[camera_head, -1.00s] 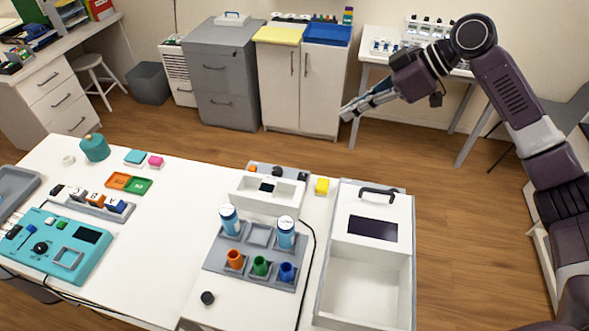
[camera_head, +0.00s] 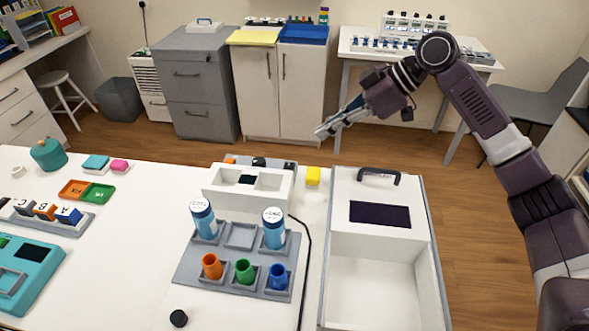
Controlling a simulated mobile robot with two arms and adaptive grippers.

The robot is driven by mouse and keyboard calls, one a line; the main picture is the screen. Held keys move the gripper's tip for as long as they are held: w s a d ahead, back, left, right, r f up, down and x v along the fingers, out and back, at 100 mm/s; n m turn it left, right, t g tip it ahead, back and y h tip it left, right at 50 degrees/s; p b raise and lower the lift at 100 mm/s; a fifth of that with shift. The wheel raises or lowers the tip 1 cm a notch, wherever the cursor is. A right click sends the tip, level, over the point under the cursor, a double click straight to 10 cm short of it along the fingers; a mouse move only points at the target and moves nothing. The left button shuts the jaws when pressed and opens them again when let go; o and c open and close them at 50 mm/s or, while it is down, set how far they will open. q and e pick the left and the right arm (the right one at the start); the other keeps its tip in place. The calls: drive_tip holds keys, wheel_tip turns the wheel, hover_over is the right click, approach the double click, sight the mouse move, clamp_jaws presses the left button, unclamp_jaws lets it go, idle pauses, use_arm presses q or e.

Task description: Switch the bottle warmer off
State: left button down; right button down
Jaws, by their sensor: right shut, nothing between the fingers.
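A low white device (camera_head: 218,191) with a recessed top and a small dark display stands near the middle of the white table. My right gripper (camera_head: 320,132) is shut and empty, in the air beyond the table's far edge and away from the device. My left gripper is out of view.
A black cable (camera_head: 308,250) runs beside the rack. A black cap (camera_head: 179,318) lies near the front.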

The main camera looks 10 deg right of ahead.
idle(0.3)
drive_tip(key=p, duration=0.2)
hover_over(295, 175)
wheel_tip(295, 175, down, 7)
wheel_tip(295, 175, down, 2)
drive_tip(key=shift+f+p, duration=0.2)
drive_tip(key=shift+p, duration=0.25)
drive_tip(key=shift+f, duration=0.8)
drive_tip(key=shift+f, duration=0.1)
